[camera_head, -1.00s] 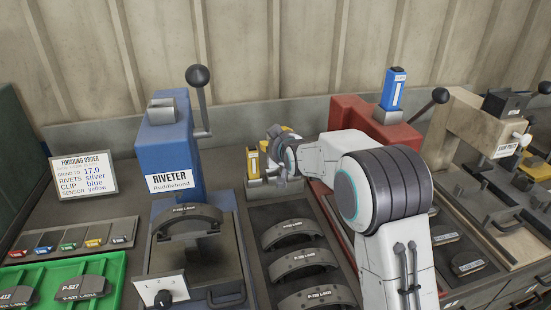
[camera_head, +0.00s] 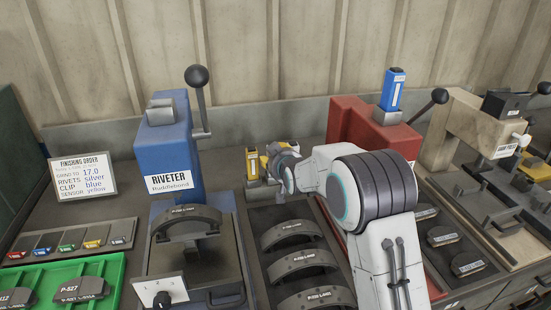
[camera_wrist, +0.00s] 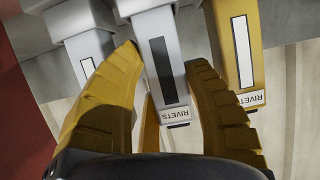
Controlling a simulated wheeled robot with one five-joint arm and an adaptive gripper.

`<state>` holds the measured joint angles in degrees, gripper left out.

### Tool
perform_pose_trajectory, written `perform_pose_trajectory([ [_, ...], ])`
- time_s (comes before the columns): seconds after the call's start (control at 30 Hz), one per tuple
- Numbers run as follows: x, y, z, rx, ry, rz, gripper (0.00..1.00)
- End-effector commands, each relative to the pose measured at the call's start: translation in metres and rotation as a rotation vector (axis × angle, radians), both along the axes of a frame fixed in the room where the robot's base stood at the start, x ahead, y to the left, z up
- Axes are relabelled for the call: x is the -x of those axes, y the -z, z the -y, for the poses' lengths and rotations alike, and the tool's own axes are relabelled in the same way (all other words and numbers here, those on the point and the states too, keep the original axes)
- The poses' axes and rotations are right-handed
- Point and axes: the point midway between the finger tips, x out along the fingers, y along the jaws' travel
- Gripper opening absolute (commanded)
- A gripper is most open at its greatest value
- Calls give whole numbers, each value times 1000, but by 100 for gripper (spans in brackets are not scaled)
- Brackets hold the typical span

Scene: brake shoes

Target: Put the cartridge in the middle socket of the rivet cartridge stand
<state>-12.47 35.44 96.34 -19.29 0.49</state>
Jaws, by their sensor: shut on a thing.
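My gripper (camera_wrist: 167,58) has its yellow fingers closed around a silver cartridge (camera_wrist: 165,60) marked RIVETS, seen inverted in the wrist view. Its far end reaches a grey block at the picture's top edge; I cannot tell whether it is seated in a socket or just over it. A yellow cartridge (camera_wrist: 242,50) is to its right and another pale silver cartridge (camera_wrist: 88,45) to its left. In the head view my gripper (camera_head: 277,160) is beside the yellow cartridge (camera_head: 252,162) at the rivet cartridge stand (camera_head: 256,184). The arm hides the rest of the stand.
The blue riveter (camera_head: 168,150) stands left of the stand, with its lever up. A red machine (camera_head: 345,125) with a blue cartridge (camera_head: 393,90) stands on the right. A tray of brake shoes (camera_head: 262,275) lies in front. A finishing order card (camera_head: 83,175) stands far left.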

Motion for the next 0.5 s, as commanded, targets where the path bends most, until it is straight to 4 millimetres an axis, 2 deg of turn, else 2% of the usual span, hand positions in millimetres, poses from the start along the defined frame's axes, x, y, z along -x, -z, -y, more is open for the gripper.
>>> perform_pose_trajectory([
  [0.1, 0, 0, 0, 0, 0, 0, 53],
  [0.5, 3, -3, 1, 0, 0, 1, 53],
])
